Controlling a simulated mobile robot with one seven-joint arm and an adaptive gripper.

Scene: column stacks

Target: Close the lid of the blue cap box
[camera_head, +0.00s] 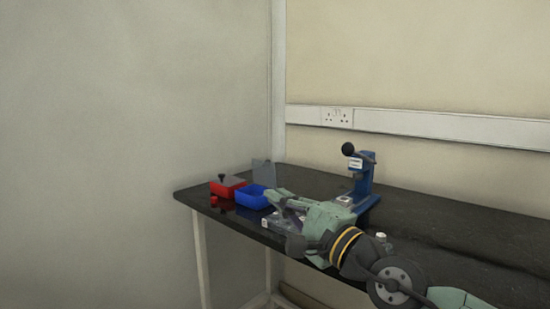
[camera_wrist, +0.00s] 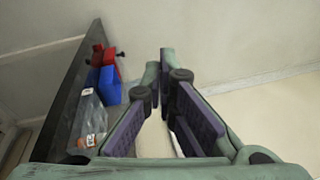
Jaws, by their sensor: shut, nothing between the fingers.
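The blue cap box (camera_head: 251,199) sits on the dark bench, left of my gripper in the head view. Its grey see-through lid (camera_head: 264,172) stands raised at the back of the box, and the box is open. The blue box also shows in the wrist view (camera_wrist: 110,87), left of my fingers. My gripper (camera_head: 271,193) is shut and empty, just right of the blue box in the head view; whether it touches the box cannot be told. The fingers in the wrist view (camera_wrist: 159,65) have their tips close together.
A red box (camera_head: 227,188) with a black knob on top stands left of the blue box. A small red piece (camera_head: 214,201) lies in front of it. A clear tray (camera_wrist: 91,112) lies beside the blue box. A blue press (camera_head: 362,182) stands at the right.

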